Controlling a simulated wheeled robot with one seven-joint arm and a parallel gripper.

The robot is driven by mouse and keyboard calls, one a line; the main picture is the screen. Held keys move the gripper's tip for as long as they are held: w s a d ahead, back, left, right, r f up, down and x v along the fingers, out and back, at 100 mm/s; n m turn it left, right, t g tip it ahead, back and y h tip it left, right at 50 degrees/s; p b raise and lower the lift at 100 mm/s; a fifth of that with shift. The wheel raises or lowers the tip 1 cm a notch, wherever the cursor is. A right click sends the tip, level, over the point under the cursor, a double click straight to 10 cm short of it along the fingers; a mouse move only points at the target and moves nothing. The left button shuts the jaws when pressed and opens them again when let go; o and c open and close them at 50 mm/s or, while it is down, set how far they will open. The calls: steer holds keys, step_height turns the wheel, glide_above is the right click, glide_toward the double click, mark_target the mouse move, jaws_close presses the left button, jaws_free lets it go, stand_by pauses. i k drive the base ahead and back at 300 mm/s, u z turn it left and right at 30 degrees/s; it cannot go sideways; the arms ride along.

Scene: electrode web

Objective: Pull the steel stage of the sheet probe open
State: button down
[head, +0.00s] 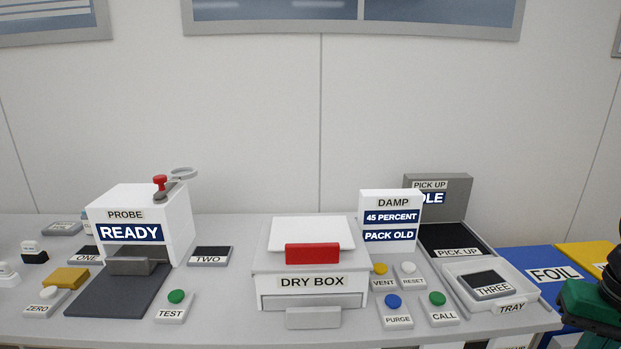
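The sheet probe (148,222) is a white box at the left of the bench, labelled PROBE, with a display reading READY. A grey steel block (132,266), which looks like the stage's front or handle, stands upright at the opening low in its front. A dark grey flat plate (105,296) lies below and in front of it. I cannot tell how far the stage is in or out. A red-knobbed lever sits on top of the probe. My gripper's fingers are not in view; a green and black part, probably of my arm, shows at the right edge, far from the probe.
A TEST button (175,306) stands right of the plate; a ZERO button (46,301) and a yellow block (69,278) stand left. Sample pad TWO (210,256) lies beside the probe. The dry box (310,280) is mid-bench; a tray (530,297) is at the right.

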mark_target(130, 259)
steer(key=u, duration=1.3)
steer(key=k, duration=0.3)
steer(key=u, duration=0.45)
steer(key=i, duration=1.2)
steer(key=u, duration=0.05)
